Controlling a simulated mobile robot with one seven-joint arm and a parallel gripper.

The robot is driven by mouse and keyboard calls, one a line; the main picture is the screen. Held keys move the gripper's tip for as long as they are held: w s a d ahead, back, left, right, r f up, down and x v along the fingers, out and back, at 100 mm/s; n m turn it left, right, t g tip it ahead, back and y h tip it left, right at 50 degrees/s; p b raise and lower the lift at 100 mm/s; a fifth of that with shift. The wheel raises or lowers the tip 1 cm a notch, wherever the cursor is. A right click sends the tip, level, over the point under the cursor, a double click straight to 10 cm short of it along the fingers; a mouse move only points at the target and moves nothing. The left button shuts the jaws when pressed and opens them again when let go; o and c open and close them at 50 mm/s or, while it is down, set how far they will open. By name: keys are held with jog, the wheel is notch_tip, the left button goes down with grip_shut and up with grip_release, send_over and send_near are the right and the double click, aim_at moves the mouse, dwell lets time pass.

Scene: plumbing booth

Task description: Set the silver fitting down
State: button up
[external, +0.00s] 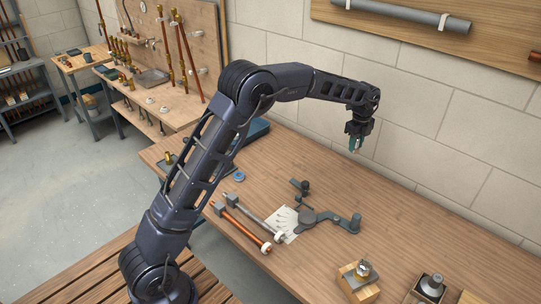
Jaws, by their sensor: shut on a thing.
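My gripper (355,146) points down over the back of the wooden workbench, near the block wall, well above the top. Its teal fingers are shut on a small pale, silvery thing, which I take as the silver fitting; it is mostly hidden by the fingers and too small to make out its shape. Another metal fitting (363,268) sits on a wooden block (350,283) at the bench front.
The bench top (330,180) is clear below my gripper. A grey jointed tool (330,218), a paper sheet (284,226) and a copper pipe (243,228) lie in the middle. A second block with a dark grey fitting (431,285) stands front right. A grey pipe (415,14) hangs on the wall board.

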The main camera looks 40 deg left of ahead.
jog(key=d+f, duration=0.1)
jog(key=f, duration=0.5)
jog(key=d+f, duration=0.1)
jog(key=f, duration=0.6)
jog(key=d+f, duration=0.1)
jog(key=f, duration=0.6)
jog(key=shift+a+f, duration=0.1)
jog(key=shift+f, duration=0.05)
jog(key=o, duration=1)
jog(key=shift+o, duration=0.2)
